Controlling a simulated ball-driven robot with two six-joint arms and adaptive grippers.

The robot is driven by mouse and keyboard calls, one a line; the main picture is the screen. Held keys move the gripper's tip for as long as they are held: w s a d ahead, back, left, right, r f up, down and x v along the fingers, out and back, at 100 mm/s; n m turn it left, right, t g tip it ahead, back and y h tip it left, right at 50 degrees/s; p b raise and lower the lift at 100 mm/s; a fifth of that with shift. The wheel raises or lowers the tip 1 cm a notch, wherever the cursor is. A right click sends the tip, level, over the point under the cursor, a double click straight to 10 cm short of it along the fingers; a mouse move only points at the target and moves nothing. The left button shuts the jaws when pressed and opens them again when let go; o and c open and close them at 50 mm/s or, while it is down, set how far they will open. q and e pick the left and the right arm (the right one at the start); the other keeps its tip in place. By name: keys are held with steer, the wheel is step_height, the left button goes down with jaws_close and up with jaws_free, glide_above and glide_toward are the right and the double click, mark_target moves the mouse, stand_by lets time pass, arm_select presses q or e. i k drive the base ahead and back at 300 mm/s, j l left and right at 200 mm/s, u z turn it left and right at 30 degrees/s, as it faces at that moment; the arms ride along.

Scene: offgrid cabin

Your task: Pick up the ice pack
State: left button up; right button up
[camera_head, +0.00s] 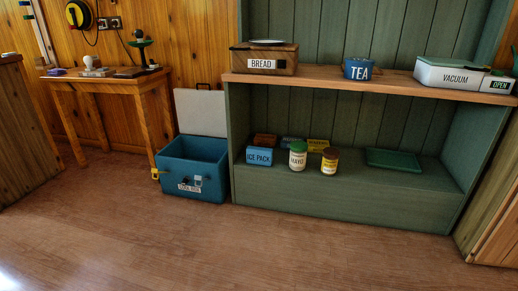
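The ice pack (259,156) is a small blue block with white "ICE PACK" lettering. It sits on the lower shelf of the green cabinet (345,203), near its left side wall. A brownish-orange block (264,140) is just behind it. Neither of my grippers shows in the head view.
A mayo jar (298,157) and a brown-lidded jar (329,162) stand right of the ice pack. A green tray (393,158) lies farther right. An open blue cool box (192,168) is on the floor left of the cabinet. The wooden upper shelf (330,82) overhangs. The front floor is clear.

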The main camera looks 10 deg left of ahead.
mark_target(258, 156)
steer(key=i+j+u, duration=0.3)
steer(key=i, duration=0.5)
steer(key=i+j+u, duration=0.15)
steer(key=i+u, duration=0.2)
steer(key=i, duration=0.5)
